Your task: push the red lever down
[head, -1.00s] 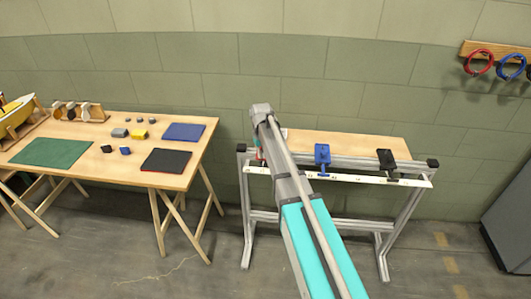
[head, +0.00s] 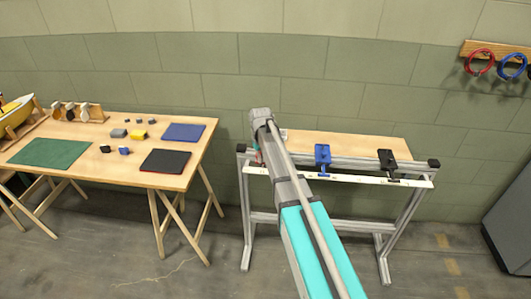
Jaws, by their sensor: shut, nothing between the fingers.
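A small patch of red (head: 259,156), likely the red lever, shows at the left end of the bench, just left of my arm. Most of it is hidden behind my arm, so its angle cannot be told. My arm reaches from the bottom of the picture up to the bench's left end. My gripper is hidden behind the arm's end, so I cannot see whether it touches the lever. A blue lever (head: 322,156) stands at the bench's middle and a black lever (head: 387,160) near its right end.
The levers sit along a metal-framed bench (head: 350,142) with a white strip (head: 350,179) along its front. Left of it, a wooden table (head: 190,178) holds mats, small blocks and a yellow object in a cradle. Red and blue rings hang at the upper right.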

